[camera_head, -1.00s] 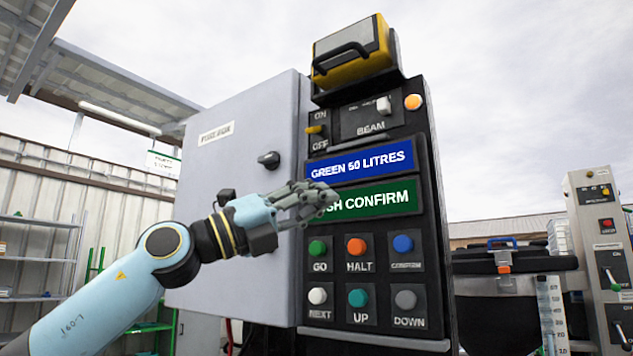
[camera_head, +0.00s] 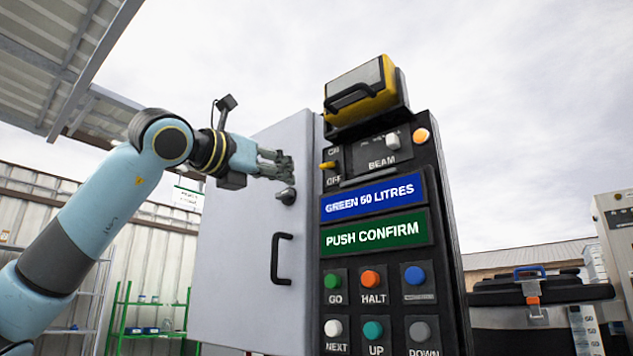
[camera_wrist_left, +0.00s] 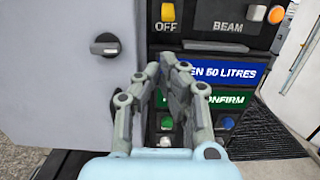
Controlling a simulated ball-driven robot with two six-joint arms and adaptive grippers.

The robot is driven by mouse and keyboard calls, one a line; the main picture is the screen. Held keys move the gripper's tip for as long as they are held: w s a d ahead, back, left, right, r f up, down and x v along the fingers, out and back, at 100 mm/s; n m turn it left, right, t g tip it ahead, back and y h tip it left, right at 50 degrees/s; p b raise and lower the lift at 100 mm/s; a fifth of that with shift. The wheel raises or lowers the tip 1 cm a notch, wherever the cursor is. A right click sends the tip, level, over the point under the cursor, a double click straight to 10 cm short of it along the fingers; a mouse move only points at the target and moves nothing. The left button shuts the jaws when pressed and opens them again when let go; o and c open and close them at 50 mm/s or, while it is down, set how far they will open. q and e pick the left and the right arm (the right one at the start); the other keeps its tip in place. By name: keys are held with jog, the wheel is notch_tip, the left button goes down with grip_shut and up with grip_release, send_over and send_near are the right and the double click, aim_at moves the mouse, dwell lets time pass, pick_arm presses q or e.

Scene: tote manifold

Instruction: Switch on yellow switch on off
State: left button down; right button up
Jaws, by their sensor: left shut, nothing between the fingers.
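The yellow switch (camera_head: 328,165) is a small lever between ON and OFF labels at the upper left of the black control panel (camera_head: 446,240). It also shows in the left wrist view as a yellow lever (camera_wrist_left: 168,12) above the OFF label. My left gripper (camera_head: 290,167) is shut and empty, in front of the grey cabinet door, to the left of the switch at about its height in the head view. In the left wrist view its fingertips (camera_wrist_left: 176,62) lie below the switch in the picture, apart from it. My right gripper is not in view.
A grey cabinet door (camera_head: 235,260) with a black knob (camera_head: 287,196) and a handle (camera_head: 276,260) stands left of the panel. A BEAM switch (camera_head: 392,140), an orange lamp (camera_head: 421,136), two displays and several buttons are on the panel. A yellow-black box (camera_head: 365,90) sits on top.

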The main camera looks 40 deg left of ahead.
aim_at(328, 166)
pick_arm(q)
jog(key=w+p, duration=0.1)
jog(key=w, duration=0.2)
jog(key=w+p, duration=0.2)
jog(key=w, duration=0.1)
jog(key=w+d+r+p, duration=0.1)
jog(key=w+p, duration=0.1)
jog(key=shift+w+r, duration=0.1)
jog(key=shift+w, duration=0.8)
jog(key=shift+a, duration=0.15)
